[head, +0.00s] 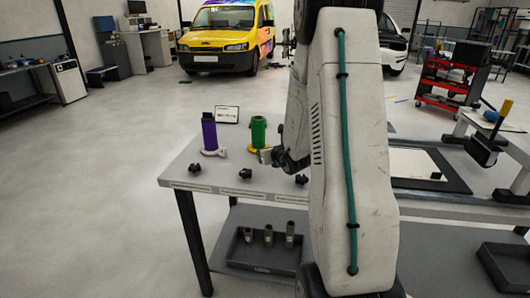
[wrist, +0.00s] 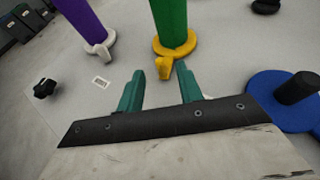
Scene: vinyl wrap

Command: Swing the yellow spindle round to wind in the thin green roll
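The thin green roll (head: 258,131) stands upright on the yellow spindle (head: 253,150) on the table; in the wrist view the green roll (wrist: 171,22) rises from the round base of the yellow spindle (wrist: 176,50). A yellow handle (wrist: 164,69) sticks out from that base towards me. My gripper (wrist: 160,82) is open and empty, its two teal fingers either side of the handle's line. The handle's tip lies just ahead of the fingertips, in the gap between them as pictured; I cannot tell if they touch. In the head view my gripper (head: 266,156) is beside the spindle, partly hidden by my arm.
A purple roll (head: 209,131) stands on a white spindle (head: 214,152) to the left. A blue disc (wrist: 270,107) with a black post (wrist: 297,88) is at right in the wrist view. Black knobs (head: 245,174) line the table's front edge. A small sign (head: 227,115) stands behind.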

